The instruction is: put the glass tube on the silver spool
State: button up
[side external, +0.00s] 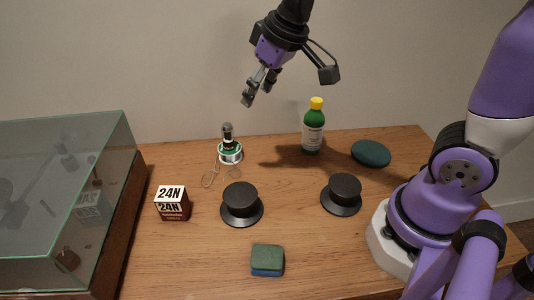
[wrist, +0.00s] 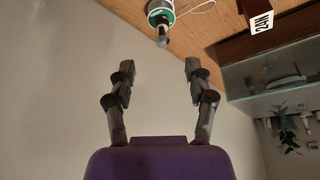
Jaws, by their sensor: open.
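The silver spool (side external: 231,157) stands upright on the wooden table near the back edge, with a green band around it. A small dark, narrow piece (side external: 227,135) that looks like the glass tube stands upright on top of the spool. In the wrist view the spool (wrist: 159,10) is at the top edge, and the tube (wrist: 162,40) points from it toward my gripper. My gripper (side external: 257,95) is open and empty, above and slightly right of the spool, apart from both. In the wrist view my gripper's two fingers (wrist: 159,70) are spread wide.
Thin wire lies beside the spool. A green bottle (side external: 313,130) with a yellow cap and a dark green oval (side external: 371,153) are to the right. Two black hat-shaped pieces (side external: 241,203), a 24N box (side external: 173,203) and a sponge (side external: 267,260) are in front. A glass case (side external: 70,140) is left.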

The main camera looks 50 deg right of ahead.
jog(key=s+d+m, duration=0.1)
jog(key=s, duration=1)
jog(key=shift+s+d+f+t+h, duration=0.2)
jog(key=shift+s+t+h, duration=0.1)
jog(key=shift+s+t, duration=0.1)
